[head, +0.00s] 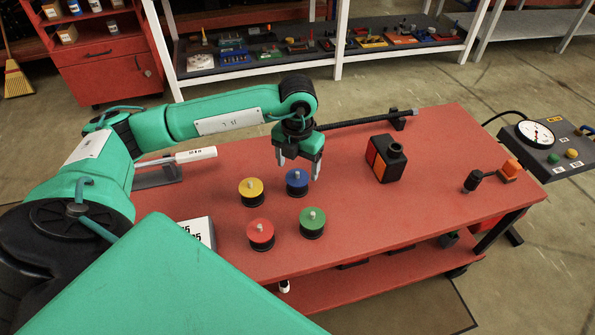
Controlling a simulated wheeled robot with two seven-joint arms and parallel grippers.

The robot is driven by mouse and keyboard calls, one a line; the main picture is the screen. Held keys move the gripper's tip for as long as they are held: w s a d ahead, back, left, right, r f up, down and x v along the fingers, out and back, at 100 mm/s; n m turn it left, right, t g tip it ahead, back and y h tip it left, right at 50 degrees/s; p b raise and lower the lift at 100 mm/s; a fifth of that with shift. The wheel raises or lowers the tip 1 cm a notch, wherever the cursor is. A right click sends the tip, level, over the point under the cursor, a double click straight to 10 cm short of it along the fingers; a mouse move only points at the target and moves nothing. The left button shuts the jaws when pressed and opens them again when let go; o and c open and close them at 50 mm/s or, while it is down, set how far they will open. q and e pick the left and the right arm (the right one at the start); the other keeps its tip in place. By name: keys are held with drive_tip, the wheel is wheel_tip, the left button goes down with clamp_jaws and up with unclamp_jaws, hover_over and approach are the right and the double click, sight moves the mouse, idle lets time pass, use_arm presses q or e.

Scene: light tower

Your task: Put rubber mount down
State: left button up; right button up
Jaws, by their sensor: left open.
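Several round rubber mounts with black bases and short metal studs stand upright on the red table (440,160). They are the yellow mount (251,189), the blue mount (297,182), the red mount (260,234) and the green mount (312,222). My left gripper (299,170) is open and points down just above and behind the blue mount. Its fingers are apart and nothing shows held between them. I cannot tell whether a finger touches the blue mount. My right gripper is out of view.
A black and orange block (386,160) stands right of the mounts. A dark rod (365,119) lies behind the gripper. A small black part (472,181) and an orange part (510,168) are at the right end. A gauge panel (548,142) is beyond. The table's front right is clear.

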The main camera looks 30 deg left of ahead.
sight(297, 172)
use_arm(q)
wheel_tip(297, 172, up, 8)
drive_tip(key=shift+p, duration=0.4)
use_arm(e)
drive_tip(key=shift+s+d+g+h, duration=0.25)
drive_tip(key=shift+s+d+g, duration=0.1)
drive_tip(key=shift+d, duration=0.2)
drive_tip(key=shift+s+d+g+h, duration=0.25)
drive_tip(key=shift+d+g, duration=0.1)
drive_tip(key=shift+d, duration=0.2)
use_arm(q)
drive_tip(key=shift+r, duration=0.1)
